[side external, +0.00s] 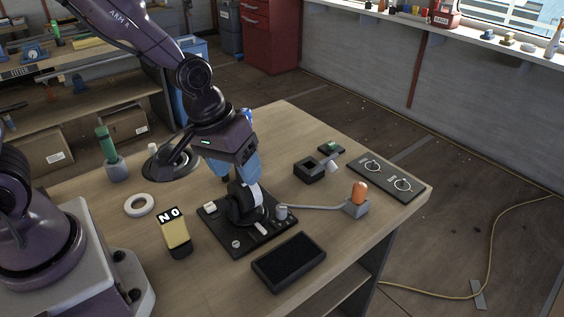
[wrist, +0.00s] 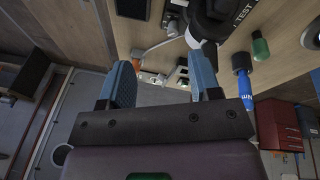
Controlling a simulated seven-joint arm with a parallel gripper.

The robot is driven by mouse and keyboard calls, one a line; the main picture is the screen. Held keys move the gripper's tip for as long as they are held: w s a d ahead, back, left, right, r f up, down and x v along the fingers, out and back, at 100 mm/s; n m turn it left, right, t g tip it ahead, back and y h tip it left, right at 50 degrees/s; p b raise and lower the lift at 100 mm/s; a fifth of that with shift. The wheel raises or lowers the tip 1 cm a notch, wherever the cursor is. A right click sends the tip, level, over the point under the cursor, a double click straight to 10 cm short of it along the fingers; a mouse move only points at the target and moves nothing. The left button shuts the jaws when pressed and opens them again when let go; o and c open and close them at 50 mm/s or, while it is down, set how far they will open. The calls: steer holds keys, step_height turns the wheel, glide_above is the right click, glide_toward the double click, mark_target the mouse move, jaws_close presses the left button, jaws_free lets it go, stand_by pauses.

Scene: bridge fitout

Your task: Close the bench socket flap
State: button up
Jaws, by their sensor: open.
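I cannot tell for sure which part is the bench socket flap. A small black square box (side external: 310,170) with an open top stands on the bench right of my gripper, with a pale tilted piece (side external: 331,166) at its right side; these may be the socket and its raised flap. My gripper (side external: 222,168) points down above the black panel (side external: 240,243), close to the upright black round part (side external: 243,203). In the wrist view my gripper (wrist: 160,58) shows two blue fingers spread apart with nothing between them. My gripper is well left of the box and apart from it.
A grey bar leads to an orange knob (side external: 360,190) on a grey base. A black tray (side external: 289,261), a yellow-and-black block (side external: 175,236), a white ring (side external: 140,204) and a two-ring panel (side external: 387,176) lie around.

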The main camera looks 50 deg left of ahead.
steer(key=w+d+f+m+t, duration=0.1)
steer(key=w+f+m+t, duration=0.15)
steer(key=w, duration=0.45)
steer(key=w+f+m+t, duration=0.1)
steer(key=w+t, duration=0.2)
steer(key=w, duration=0.4)
steer(key=m+t+y, duration=0.4)
steer(key=t, duration=0.1)
glide_above(331, 165)
steer(key=s+d, duration=0.1)
steer(key=s, duration=0.3)
step_height(331, 165, down, 2)
steer(key=w+f, duration=0.1)
steer(key=f, duration=0.1)
steer(key=w+f, duration=0.1)
steer(key=f, duration=0.2)
steer(key=w+f, duration=0.1)
steer(key=f, duration=0.2)
steer(key=shift+w+a+f, duration=0.2)
steer(key=shift+w+a, duration=0.15)
steer(key=shift+a, duration=0.05)
steer(key=shift+w+a+f, duration=0.1)
steer(key=shift+w+f, duration=0.05)
steer(key=shift+w, duration=0.25)
jaws_close()
